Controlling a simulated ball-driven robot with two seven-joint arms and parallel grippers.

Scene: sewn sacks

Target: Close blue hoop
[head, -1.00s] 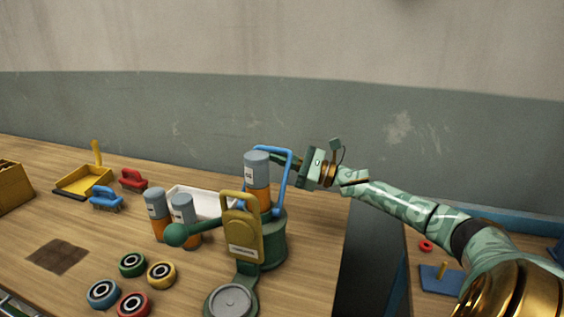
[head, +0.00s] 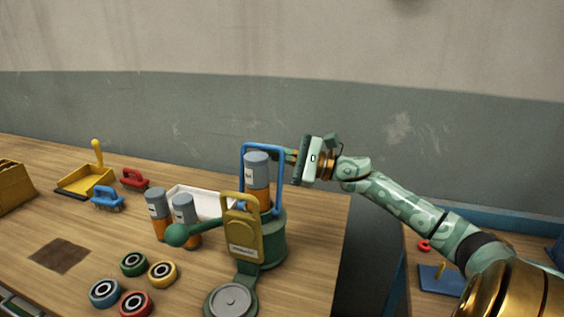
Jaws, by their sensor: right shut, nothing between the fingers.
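The blue hoop (head: 261,146) stands upright as a square frame around the grey-and-orange cylinder (head: 257,163), which sits in the green round holder (head: 272,242). My right gripper (head: 279,154) is shut and empty, with its fingertips at the hoop's upper right side. I cannot tell whether they touch the hoop. A yellow latch plate (head: 243,235) with a handle stands at the front of the holder, and a green ball-ended lever (head: 177,235) sticks out to the left. My left gripper is not in view.
Two more grey-and-orange cylinders (head: 157,205) stand left of the holder, before a white tray (head: 205,196). Several coloured rings (head: 134,264) lie at the front.

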